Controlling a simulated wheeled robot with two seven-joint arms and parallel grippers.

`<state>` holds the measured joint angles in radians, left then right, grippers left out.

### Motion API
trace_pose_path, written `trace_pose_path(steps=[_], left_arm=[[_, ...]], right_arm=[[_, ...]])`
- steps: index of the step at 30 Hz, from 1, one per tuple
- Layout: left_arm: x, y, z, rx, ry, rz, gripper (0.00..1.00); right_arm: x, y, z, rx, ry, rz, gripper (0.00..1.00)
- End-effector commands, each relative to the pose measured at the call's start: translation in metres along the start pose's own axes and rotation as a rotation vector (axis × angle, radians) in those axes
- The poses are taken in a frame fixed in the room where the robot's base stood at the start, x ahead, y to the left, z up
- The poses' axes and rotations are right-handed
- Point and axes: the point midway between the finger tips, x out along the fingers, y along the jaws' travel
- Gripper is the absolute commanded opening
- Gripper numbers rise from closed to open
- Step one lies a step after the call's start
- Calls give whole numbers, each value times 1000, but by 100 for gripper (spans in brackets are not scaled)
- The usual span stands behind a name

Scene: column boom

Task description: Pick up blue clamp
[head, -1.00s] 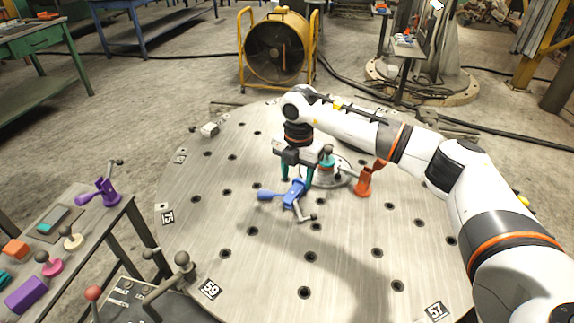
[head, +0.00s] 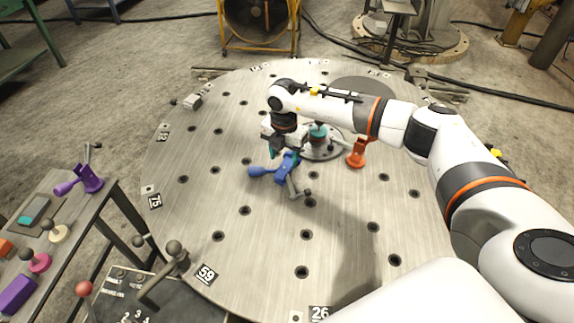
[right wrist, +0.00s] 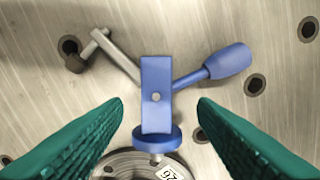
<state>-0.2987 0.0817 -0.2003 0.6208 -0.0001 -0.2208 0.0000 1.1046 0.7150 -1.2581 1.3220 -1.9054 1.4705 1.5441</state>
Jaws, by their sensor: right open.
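The blue clamp (head: 287,167) lies on the round metal table (head: 232,225), with its blue handle to the left and a grey lever toward the front right. My right gripper (head: 283,155) is at the clamp, just above or around it in the head view. In the right wrist view the blue clamp (right wrist: 156,95) shows between the two green fingers of the right gripper (right wrist: 160,112), which are spread apart with a gap on either side. Whether the fingers are at the clamp's height is hard to tell. My left gripper is not in view.
An orange clamp (head: 356,152) stands right of the blue clamp, beside a round fixture (head: 322,140) on the table. A purple clamp (head: 82,180) sits on the side table at left. A control panel with levers (head: 150,290) stands at the front left. The front tabletop is clear.

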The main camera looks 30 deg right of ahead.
Motion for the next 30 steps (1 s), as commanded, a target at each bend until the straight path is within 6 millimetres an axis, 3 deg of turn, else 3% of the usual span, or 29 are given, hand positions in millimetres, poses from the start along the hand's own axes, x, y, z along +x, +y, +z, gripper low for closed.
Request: trace_pose_path(steps=[6,15,24,30], left_arm=[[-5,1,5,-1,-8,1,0],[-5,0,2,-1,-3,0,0],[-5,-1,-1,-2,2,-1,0],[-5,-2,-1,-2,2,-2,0]], right_arm=[[30,3,-1,-1,-1,2,53],[35,3,-2,0,0,0,53],[35,3,-2,-1,0,0,4],[33,2,-2,0,1,-3,0]])
